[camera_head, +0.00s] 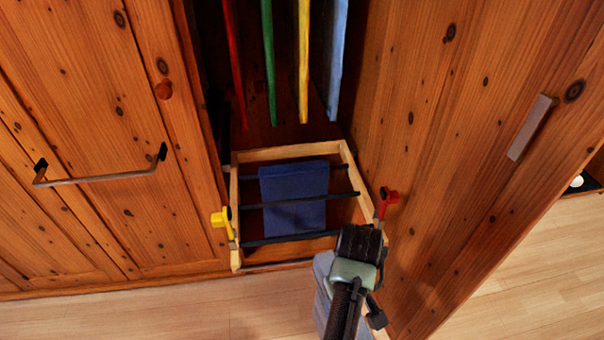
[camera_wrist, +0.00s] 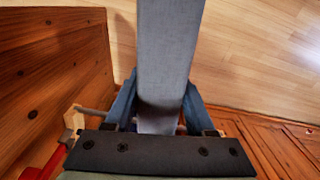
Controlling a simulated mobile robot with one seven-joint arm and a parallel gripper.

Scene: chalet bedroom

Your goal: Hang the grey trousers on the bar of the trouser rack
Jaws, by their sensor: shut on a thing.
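The grey trousers (camera_head: 321,290) hang down beside my gripper (camera_head: 352,252) in the head view, in front of the rack's right front corner. In the wrist view the grey trousers (camera_wrist: 168,50) run as a long folded strip between the two fingers of my gripper (camera_wrist: 160,100), which is shut on them. In the head view my wrist hides the fingertips. The trouser rack (camera_head: 234,190) is a light wooden frame with dark crosswise bars, low in the open wardrobe. Its front bar (camera_head: 288,239) looks bare where visible. The trousers are apart from this visible stretch.
Blue folded trousers (camera_head: 294,185) hang on the rack farther back. A yellow piece (camera_head: 222,220) and a red piece (camera_head: 386,200) stand at its sides. Red, green, yellow and blue garments (camera_head: 304,60) hang above. The open wardrobe door (camera_head: 470,170) stands close on the right.

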